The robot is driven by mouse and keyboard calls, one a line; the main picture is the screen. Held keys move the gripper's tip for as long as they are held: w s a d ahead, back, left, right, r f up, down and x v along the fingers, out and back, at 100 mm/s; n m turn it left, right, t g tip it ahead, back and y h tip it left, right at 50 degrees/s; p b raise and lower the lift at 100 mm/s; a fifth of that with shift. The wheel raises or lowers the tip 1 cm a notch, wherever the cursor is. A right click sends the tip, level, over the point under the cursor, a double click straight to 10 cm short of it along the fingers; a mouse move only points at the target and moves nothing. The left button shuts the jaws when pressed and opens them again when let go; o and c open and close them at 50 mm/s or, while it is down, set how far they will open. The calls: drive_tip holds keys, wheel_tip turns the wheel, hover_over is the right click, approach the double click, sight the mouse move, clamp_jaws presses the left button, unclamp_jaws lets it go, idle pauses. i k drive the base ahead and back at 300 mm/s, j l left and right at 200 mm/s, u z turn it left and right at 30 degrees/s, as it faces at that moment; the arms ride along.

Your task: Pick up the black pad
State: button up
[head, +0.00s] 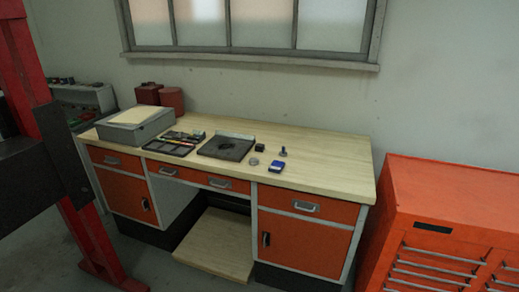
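A flat, dark, square pad (226,147) with a rounder mark in its middle lies on the wooden workbench top (320,170), left of the bench's centre. A small black block (260,147) sits just right of it. I cannot tell from here which of these two dark things is the black pad. Both lie free on the bench with nothing holding them. My gripper is not in view.
A tray of tools (174,143) lies left of the square pad, beside a grey box (137,124). A blue box (277,166) and small metal parts lie to the right. An orange tool cabinet (450,210) stands right; a red post (95,235) stands left.

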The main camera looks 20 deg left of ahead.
sight(258, 147)
drive_tip(key=i+j, duration=2.3)
drive_tip(key=j, duration=0.25)
drive_tip(key=i+l+z, duration=0.05)
